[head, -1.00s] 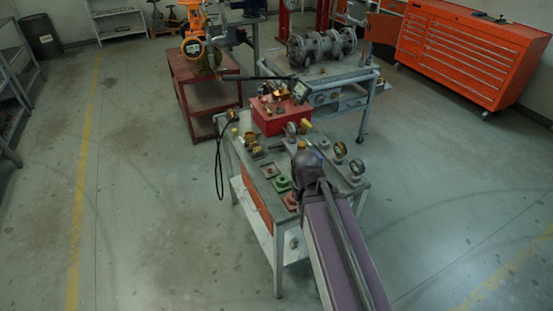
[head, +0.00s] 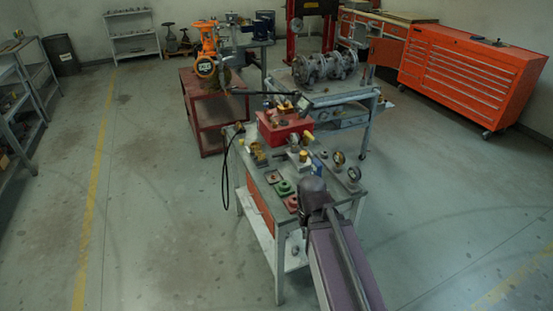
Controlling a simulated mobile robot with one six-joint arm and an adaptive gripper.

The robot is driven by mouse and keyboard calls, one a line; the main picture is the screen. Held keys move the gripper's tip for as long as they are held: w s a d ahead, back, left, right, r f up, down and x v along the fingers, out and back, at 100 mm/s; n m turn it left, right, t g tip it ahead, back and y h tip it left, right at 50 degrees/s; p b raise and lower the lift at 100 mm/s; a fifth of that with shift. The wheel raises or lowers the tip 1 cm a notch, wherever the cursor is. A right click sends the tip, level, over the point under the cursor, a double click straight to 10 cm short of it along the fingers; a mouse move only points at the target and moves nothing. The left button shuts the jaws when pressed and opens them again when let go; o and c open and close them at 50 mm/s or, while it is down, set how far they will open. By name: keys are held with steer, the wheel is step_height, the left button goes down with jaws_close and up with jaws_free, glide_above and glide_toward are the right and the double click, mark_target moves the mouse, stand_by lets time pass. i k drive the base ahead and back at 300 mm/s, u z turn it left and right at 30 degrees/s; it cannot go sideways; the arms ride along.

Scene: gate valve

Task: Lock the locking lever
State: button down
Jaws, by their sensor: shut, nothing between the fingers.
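I cannot make out a locking lever for certain at this size. A red box (head: 278,128) with brass-coloured fittings on top stands at the far end of the near workbench (head: 262,193). A long dark bar (head: 262,93) with a grey boxy end (head: 303,103) shows above and behind the red box. My purple arm comes in from the bottom right, and its dark joint covers part of the bench's near right side. My gripper cannot be picked out; it seems hidden beyond that joint or among the small parts.
Gauges (head: 338,158), a green fitting (head: 284,188) and other small parts crowd the bench top. A black cable (head: 226,180) hangs off its left side. Behind stand a red cart (head: 207,112) and a grey table (head: 350,90). An orange tool cabinet (head: 465,75) is right.

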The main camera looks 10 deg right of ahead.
mark_target(283, 154)
steer(key=u, duration=0.2)
steer(key=i, duration=0.9)
steer(key=z, duration=0.25)
